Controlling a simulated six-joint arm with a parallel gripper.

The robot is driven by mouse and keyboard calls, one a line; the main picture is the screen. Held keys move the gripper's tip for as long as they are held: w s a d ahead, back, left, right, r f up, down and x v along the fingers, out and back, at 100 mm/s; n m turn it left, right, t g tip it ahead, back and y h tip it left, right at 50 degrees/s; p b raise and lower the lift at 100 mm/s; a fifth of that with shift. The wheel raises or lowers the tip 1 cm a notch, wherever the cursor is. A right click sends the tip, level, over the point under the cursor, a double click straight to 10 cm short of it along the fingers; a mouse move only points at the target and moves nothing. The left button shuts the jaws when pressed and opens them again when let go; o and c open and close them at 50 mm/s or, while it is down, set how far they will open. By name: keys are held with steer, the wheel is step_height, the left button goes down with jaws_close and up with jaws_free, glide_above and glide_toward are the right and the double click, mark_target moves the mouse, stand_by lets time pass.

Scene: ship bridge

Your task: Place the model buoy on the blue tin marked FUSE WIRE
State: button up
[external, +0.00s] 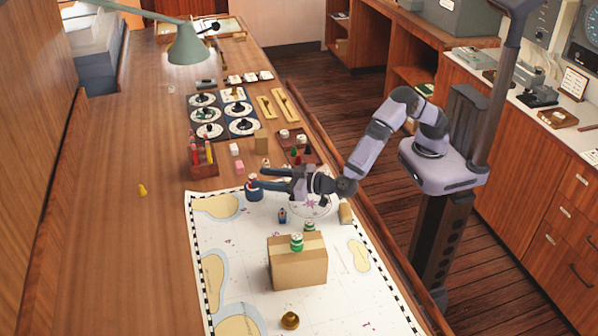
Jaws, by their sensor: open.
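My gripper (257,178) reaches left over the chart, with its two fingers apart. A blue tin (254,192) with a pale and reddish marking stands upright right at the fingertips; its lettering is too small to read. Something small shows at the tin's top by the fingertips, but I cannot tell whether it is a separate thing or whether the fingers touch it. No model buoy can be named for certain. A green-and-white banded object (297,242) stands on a cardboard box (298,270), and a similar green object (310,227) shows partly behind the box.
A small blue object (282,215) and a brass piece (290,320) are on the chart (235,265). A pencil rack (203,165), a wooden tray (296,148) and dark dial panels (222,115) lie beyond. The desk's left side is mostly clear around a yellow piece (142,190).

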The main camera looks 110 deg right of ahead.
steer(key=shift+v, duration=1.5)
